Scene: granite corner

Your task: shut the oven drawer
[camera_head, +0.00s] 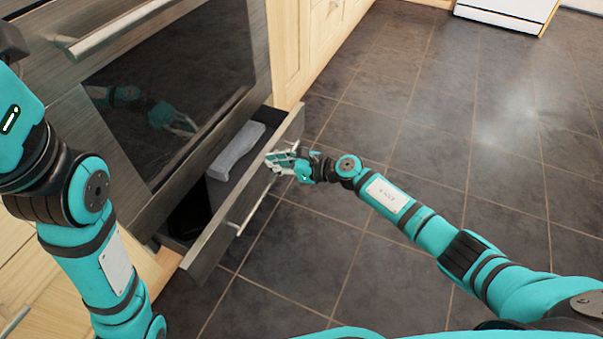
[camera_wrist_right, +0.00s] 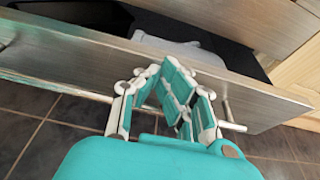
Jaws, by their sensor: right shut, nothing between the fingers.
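The oven drawer (camera_head: 210,243) is pulled out below the dark oven door, and its front panel stands away from the oven. A bar handle (camera_head: 253,204) runs along the outer face of the panel. My right gripper (camera_head: 275,161) is shut and empty at the top edge of the panel, near its far end. In the right wrist view the fingers (camera_wrist_right: 178,75) overlap the drawer front (camera_wrist_right: 245,92); whether they touch it I cannot tell. My left arm shows at the left of the head view, but its gripper is out of view.
A grey-white item (camera_head: 236,150) lies inside the drawer. The oven door (camera_head: 175,95) above is closed, with a long handle (camera_head: 120,27). Wooden cabinets (camera_head: 292,50) stand beyond the oven. The dark tiled floor (camera_head: 430,120) in front is clear.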

